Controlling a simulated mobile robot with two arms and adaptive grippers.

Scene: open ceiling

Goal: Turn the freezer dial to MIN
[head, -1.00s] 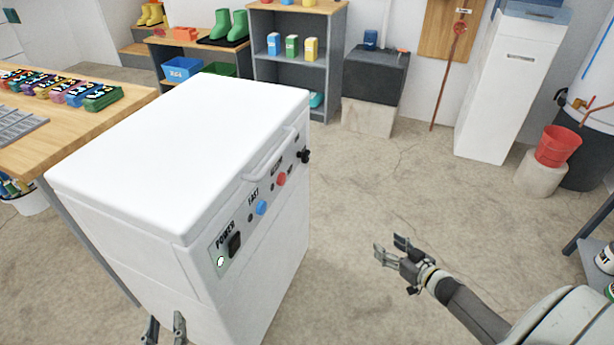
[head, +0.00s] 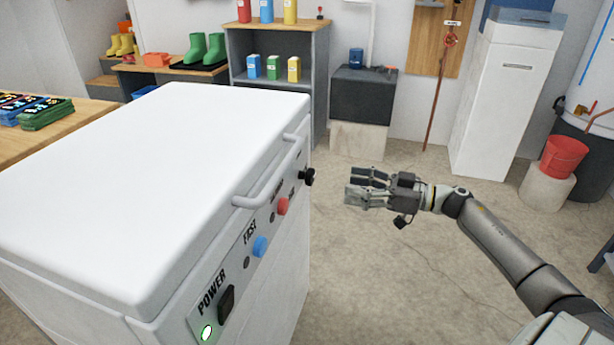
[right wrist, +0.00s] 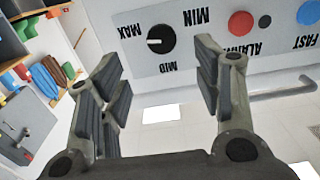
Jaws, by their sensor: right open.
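The white freezer (head: 165,190) stands at the left of the head view, its control panel facing right. The black dial (head: 308,177) sits at the panel's far end. In the right wrist view the dial (right wrist: 161,39) shows large, upside down, with MAX on the left, MIN on the right and MID below. Its white mark points left, on the MAX side. My right gripper (head: 354,188) is open and empty, to the right of the dial and apart from it. In the right wrist view its spread fingers (right wrist: 163,80) lie either side of and below the dial. My left gripper is out of view.
The panel also has a red button (head: 283,206), a blue button (head: 260,246) and a black power switch (head: 226,305) with a lit green light. A grey handle (head: 268,178) juts from the lid's edge. The floor right of the freezer is clear.

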